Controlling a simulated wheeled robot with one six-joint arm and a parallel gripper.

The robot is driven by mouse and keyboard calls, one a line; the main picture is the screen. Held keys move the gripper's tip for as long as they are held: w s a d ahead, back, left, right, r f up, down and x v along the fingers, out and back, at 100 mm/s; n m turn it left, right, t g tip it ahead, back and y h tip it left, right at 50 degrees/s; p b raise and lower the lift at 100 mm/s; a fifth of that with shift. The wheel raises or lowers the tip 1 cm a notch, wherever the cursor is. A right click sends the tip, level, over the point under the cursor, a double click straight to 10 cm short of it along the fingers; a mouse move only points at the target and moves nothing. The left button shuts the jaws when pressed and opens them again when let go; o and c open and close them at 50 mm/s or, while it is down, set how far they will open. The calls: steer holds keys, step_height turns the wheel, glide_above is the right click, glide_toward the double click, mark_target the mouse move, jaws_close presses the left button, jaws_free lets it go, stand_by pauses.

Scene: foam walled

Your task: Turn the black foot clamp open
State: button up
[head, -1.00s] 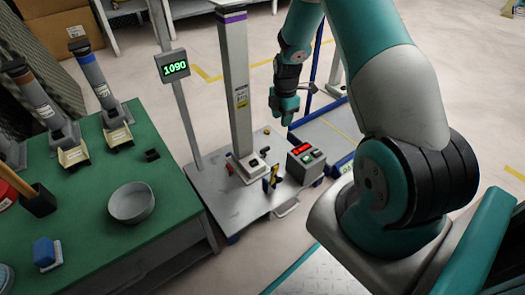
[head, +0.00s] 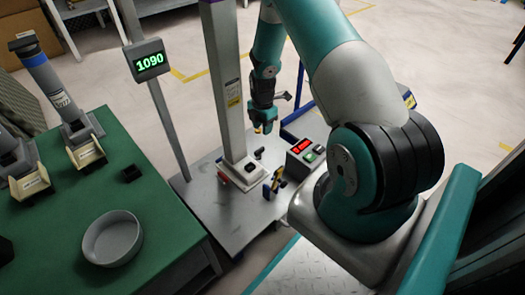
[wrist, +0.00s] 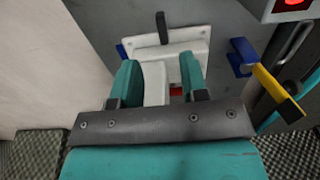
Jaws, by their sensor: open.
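The black foot clamp (head: 258,153) is a small dark lever at the pale foot plate of the tall grey column (head: 225,85). In the wrist view the black lever (wrist: 162,28) stands at the far edge of the white plate (wrist: 198,46). My gripper (head: 263,127) hangs above and behind the foot in the head view, pointing down. In the wrist view its two teal fingers (wrist: 160,78) are apart, with a pale part of the foot showing between them. The lever lies beyond the fingertips, and I see no contact with it.
A yellow-and-blue lever (wrist: 272,88) is to the right of the plate. A control box with a red display (head: 305,155) stands right of the foot. A green table (head: 150,205) with a grey bowl (head: 112,238) fills the left.

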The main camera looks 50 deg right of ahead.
mark_target(263, 147)
step_height(263, 147, down, 10)
steer(key=b, duration=0.5)
steer(key=shift+f, duration=0.25)
jaws_close()
